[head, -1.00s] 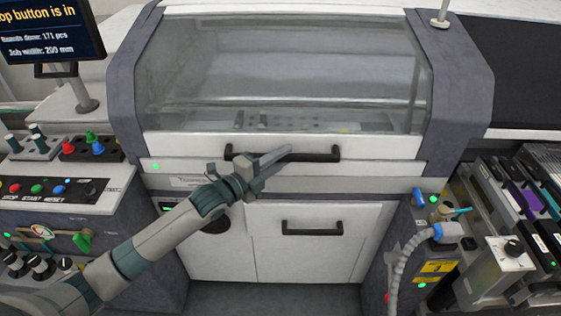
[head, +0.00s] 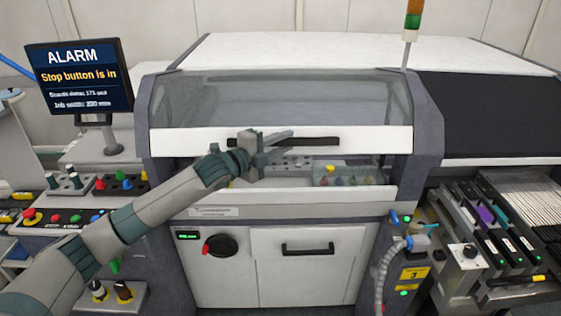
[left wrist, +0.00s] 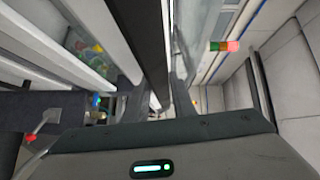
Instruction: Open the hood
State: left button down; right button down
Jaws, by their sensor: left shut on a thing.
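The hood (head: 345,140) is a clear window with a white lower edge. It is raised part way, with a gap below it that shows the machine's inside. A black bar handle (head: 322,141) runs along its white edge. My left gripper (head: 275,141) is shut on the left part of this handle. In the left wrist view the dark handle (left wrist: 140,35) runs up from between the fingers, and the finger surfaces are partly hidden. My right gripper is in neither view.
Small coloured parts (head: 345,181) lie inside, under the hood. The screen (head: 80,75) at left reads "ALARM, Stop button is in". A signal tower (head: 412,22) stands behind at right. Feeders (head: 490,225) are at right. A lower door (head: 300,275) with its own handle is shut.

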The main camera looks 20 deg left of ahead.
pick_arm(q)
jog(key=shift+n+g, duration=0.3)
jog(key=shift+g, duration=0.1)
notch_tip(320, 180, up, 8)
jog(key=shift+a+r+p, duration=0.1)
jog(key=shift+r+p, duration=0.05)
jog(key=shift+p, duration=1.05)
jog(key=w+r, duration=0.2)
jog(key=r, duration=0.8)
jog(key=w+a+r+n+g+p, duration=0.1)
jog(key=w+r, duration=0.2)
jog(key=r, duration=0.7)
jog(key=shift+w+a+p, duration=0.15)
jog(key=shift+a+p, duration=0.05)
jog(key=shift+p, duration=0.1)
jog(key=c, duration=1.6)
grip_release()
jog(key=shift+o, duration=0.2)
jog(key=shift+y, duration=0.3)
jog(key=shift+f, duration=0.1)
jog(key=shift+a, duration=0.1)
